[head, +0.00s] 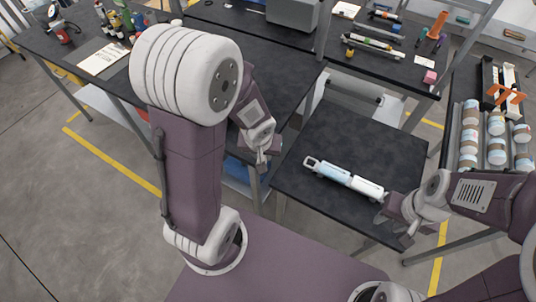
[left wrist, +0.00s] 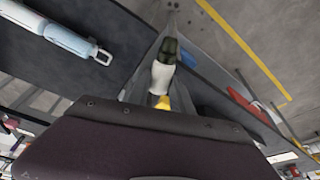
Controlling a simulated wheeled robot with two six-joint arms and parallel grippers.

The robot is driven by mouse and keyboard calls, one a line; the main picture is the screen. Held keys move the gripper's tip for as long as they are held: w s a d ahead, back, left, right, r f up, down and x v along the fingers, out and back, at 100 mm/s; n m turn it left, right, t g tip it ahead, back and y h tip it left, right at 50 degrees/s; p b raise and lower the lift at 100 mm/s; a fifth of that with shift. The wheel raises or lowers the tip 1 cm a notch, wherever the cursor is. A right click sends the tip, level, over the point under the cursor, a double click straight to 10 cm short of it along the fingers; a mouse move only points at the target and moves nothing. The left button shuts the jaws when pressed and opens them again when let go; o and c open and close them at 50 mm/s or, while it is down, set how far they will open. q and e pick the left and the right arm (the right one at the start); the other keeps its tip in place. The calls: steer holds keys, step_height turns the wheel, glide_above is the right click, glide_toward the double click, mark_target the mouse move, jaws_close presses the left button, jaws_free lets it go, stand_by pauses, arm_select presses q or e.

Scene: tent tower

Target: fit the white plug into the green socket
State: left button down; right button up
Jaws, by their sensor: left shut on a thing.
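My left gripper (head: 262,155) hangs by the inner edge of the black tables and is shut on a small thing. In the left wrist view this is a white piece (left wrist: 162,76), which looks like the white plug, with a dark greenish end and a yellow part near the jaws. A light blue and white tube (head: 345,178) lies on the near black table; it also shows in the left wrist view (left wrist: 68,38). My right gripper (head: 392,215) is at its right white end; whether it grips it I cannot tell. I cannot make out a green socket clearly.
The near black table (head: 310,205) is otherwise bare. A pink block (head: 430,77) and an orange tool (head: 437,25) stand on the table behind. A rack of several white and brown cylinders (head: 496,137) is at the right. Bottles (head: 118,22) stand at the far left.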

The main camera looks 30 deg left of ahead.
arm_select(q)
steer(key=w+a+r+n+y+b, duration=0.4)
steer(key=w+a+r+n, duration=0.15)
steer(key=a, duration=0.25)
steer(key=w+a+r+n+y+b, duration=0.4)
steer(key=w+a+n, duration=0.15)
steer(key=a, duration=0.25)
steer(key=w+r+n+g+y+b, duration=0.35)
steer(key=w+r+y+b, duration=0.2)
steer(key=b, duration=0.75)
steer(key=w+d+f+t+y+b, duration=0.2)
steer(key=w+d+f+y+b, duration=0.1)
steer(key=f+b, duration=0.6)
steer(key=shift+d+m+y+b, duration=0.35)
steer(key=shift+d+y+b, duration=0.3)
steer(key=shift+d, duration=0.4)
steer(key=shift+f, duration=0.1)
